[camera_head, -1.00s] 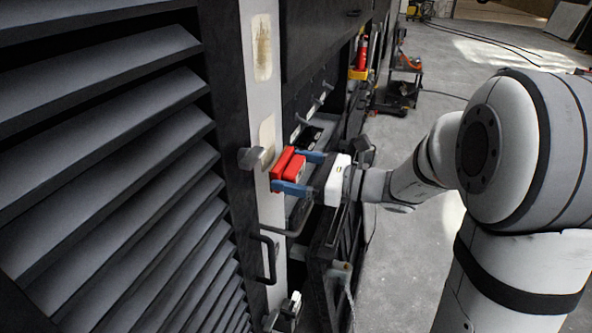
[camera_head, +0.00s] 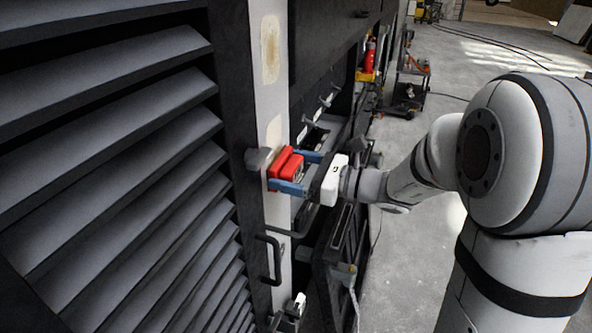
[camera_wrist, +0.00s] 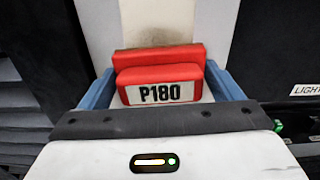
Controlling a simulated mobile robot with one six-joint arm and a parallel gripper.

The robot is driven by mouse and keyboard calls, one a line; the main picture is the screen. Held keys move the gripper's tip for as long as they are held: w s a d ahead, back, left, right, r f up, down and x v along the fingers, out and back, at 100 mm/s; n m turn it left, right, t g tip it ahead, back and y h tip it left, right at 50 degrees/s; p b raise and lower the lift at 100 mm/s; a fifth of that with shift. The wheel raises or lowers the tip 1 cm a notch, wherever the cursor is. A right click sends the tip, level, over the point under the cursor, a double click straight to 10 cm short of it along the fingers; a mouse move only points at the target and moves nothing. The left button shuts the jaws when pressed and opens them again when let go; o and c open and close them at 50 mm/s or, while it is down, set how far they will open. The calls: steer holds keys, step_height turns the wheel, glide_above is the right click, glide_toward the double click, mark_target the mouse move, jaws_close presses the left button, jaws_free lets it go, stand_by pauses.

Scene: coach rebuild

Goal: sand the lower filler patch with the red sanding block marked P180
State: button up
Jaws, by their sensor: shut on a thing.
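The red sanding block (camera_head: 286,166) marked P180 is held between the blue fingers of my gripper (camera_head: 284,170). In the wrist view the block (camera_wrist: 160,73) shows its black-on-white label, with a finger of my gripper (camera_wrist: 160,86) on each side. The block is at the pale upright strip (camera_head: 268,100); I cannot tell whether its face touches it. The lower filler patch (camera_head: 274,130) is a beige area with its top showing just above the block and the rest hidden. The patch (camera_wrist: 157,22) also shows above the block in the wrist view.
A stained upper filler patch (camera_head: 270,48) is higher on the strip. A grey knob-like part (camera_head: 258,160) sits just left of the block, and a black handle (camera_head: 269,258) is below. Dark louvres (camera_head: 110,150) fill the left. Open grey floor (camera_head: 425,150) lies right.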

mark_target(275, 150)
step_height(275, 150, up, 4)
steer(key=p, duration=0.3)
stand_by(0.3)
steer(key=shift+a+f+b, duration=0.1)
steer(key=shift+f+b, duration=1.55)
steer(key=shift+f, duration=0.4)
